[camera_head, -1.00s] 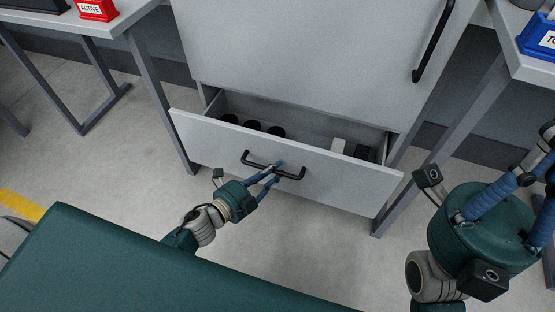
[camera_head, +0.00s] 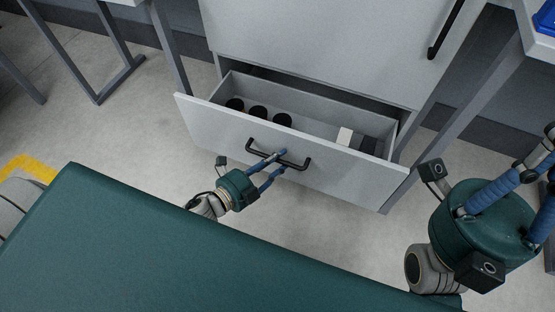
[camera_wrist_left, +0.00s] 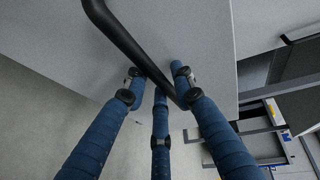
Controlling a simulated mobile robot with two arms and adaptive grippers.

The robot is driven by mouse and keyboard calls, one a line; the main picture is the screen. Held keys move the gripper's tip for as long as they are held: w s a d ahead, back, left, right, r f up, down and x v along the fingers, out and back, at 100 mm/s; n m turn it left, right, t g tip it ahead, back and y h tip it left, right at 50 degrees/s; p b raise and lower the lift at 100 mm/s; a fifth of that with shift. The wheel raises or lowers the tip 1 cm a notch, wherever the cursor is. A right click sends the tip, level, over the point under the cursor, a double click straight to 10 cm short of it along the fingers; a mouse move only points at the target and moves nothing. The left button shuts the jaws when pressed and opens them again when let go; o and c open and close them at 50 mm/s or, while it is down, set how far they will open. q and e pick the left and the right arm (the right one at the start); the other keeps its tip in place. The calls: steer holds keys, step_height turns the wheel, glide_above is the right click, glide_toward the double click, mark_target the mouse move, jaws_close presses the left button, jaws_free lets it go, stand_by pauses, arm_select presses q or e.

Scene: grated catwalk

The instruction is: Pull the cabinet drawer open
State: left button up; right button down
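The grey cabinet's bottom drawer (camera_head: 335,180) stands partly open, and its inside shows. Its black bar handle (camera_head: 258,153) is on the front panel. My left gripper (camera_head: 282,160) is at the right part of this handle, with its blue fingers around the bar. In the left wrist view the black handle (camera_wrist_left: 122,40) runs between the fingers, which are closed around it. The exact contact is partly hidden. My right gripper (camera_head: 545,180) is at the right edge, its fingers apart and empty; its tips are partly cut off.
Inside the drawer are several black round things (camera_head: 258,112) and a white block (camera_head: 345,136) beside dark ones. The upper cabinet door (camera_head: 330,45) is shut. Table legs (camera_head: 168,45) stand left of the cabinet and another (camera_head: 470,95) right. Bare floor lies before the drawer.

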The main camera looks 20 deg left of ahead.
arm_select(q)
steer(key=v, duration=1.2)
stand_by(0.5)
